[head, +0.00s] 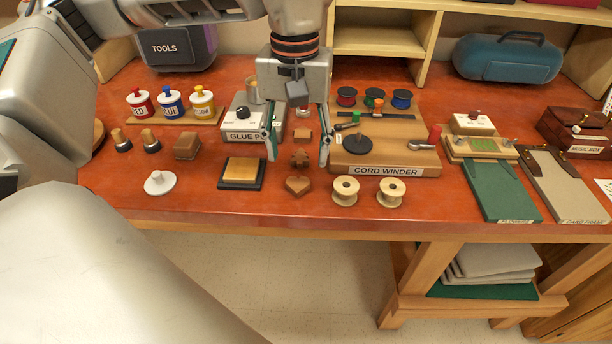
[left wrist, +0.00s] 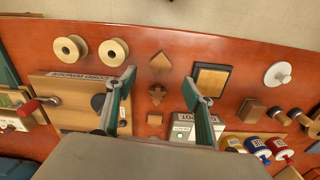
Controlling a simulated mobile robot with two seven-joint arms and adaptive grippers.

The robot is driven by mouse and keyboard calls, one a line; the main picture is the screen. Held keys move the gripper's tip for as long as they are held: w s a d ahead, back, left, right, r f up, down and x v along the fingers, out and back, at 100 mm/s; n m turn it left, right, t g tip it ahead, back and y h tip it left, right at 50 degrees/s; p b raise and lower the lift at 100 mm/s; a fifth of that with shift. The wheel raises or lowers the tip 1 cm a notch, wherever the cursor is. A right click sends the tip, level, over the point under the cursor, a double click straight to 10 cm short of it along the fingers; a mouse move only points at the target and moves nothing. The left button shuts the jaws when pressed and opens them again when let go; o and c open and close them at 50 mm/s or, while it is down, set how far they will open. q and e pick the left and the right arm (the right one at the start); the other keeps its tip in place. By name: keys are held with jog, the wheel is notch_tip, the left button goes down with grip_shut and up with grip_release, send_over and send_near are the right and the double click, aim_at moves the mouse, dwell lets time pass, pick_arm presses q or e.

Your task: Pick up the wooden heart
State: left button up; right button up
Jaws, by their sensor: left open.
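The wooden heart (head: 298,185) lies flat on the red-brown bench near its front edge, in front of a wooden flower-shaped piece (head: 299,158) and a small wooden block (head: 301,135). In the left wrist view the heart (left wrist: 160,62) is at the top middle, beyond the fingertips. My left gripper (head: 298,150) hangs over the bench behind the heart, open and empty, its fingers on either side of the flower piece and block. It also shows in the left wrist view (left wrist: 160,88), clear of the heart. My right gripper is not in view.
A stamp pad (head: 242,173) lies left of the heart, and two wooden spools (head: 345,190) (head: 391,191) stand to its right. The cord winder (head: 400,160) and glue pot box (head: 240,130) flank the gripper. The bench's front edge is close to the heart.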

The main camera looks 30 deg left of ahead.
aim_at(298, 182)
pick_arm(q)
notch_tip(298, 182, down, 2)
jog(key=shift+s, duration=0.15)
jog(key=shift+f, duration=0.3)
notch_tip(298, 182, down, 4)
jog(key=shift+r+b, duration=0.25)
jog(key=shift+b, duration=0.25)
jog(key=shift+a+f, duration=0.1)
jog(key=shift+f, duration=0.3)
jog(key=shift+w, duration=0.2)
jog(key=c, duration=0.6)
jog(key=shift+c, duration=1.2)
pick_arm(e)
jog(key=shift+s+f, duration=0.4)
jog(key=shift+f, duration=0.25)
